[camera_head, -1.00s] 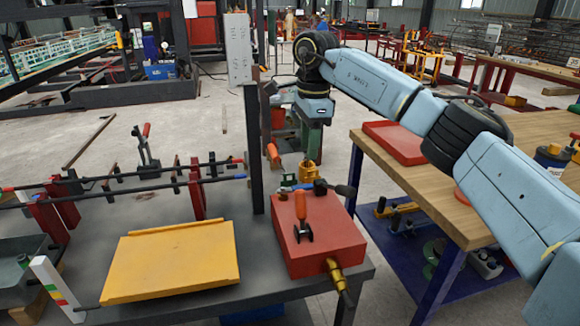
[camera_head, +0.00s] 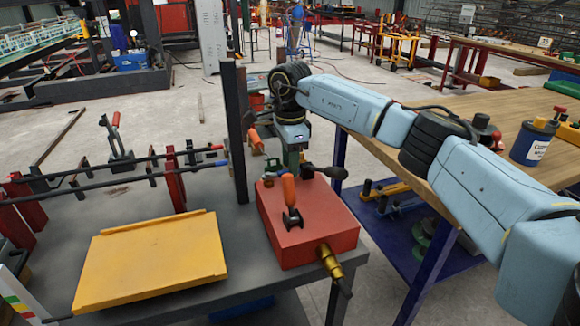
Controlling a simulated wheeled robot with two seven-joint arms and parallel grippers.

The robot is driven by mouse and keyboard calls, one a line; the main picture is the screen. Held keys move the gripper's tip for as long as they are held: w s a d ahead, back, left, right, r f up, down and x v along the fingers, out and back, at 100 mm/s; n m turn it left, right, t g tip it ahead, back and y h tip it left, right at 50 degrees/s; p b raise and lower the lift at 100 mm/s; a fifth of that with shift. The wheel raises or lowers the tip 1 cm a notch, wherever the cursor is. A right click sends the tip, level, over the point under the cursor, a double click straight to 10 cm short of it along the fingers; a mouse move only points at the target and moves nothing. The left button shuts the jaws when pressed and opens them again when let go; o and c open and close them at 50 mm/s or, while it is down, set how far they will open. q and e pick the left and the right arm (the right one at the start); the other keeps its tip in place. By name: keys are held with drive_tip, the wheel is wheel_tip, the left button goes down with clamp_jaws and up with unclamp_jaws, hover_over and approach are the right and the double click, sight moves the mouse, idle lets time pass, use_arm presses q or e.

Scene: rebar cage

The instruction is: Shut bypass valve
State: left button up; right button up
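A red box (camera_head: 318,236) sits at the right end of the grey bench. An upright lever with an orange handle (camera_head: 288,190) and black base stands on its top. A brass fitting (camera_head: 327,260) comes out of its front, and a black knob (camera_head: 335,173) shows at its back right. I cannot tell which part is the bypass valve. My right arm reaches in from the right. My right gripper (camera_head: 293,150) points down behind the box, apart from the orange handle in the picture. Its fingertips are small and partly hidden, so its opening is unclear. My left gripper is out of view.
A yellow plate (camera_head: 150,262) lies left of the red box. A dark post (camera_head: 235,135) rises behind the box, with another orange handle (camera_head: 254,139) beside it. Dark bars (camera_head: 110,175) run across the bench's left. A wooden table (camera_head: 480,115) stands right, under my arm.

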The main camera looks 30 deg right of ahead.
drive_tip(key=shift+f, duration=0.4)
drive_tip(key=shift+c, duration=0.2)
clamp_jaws()
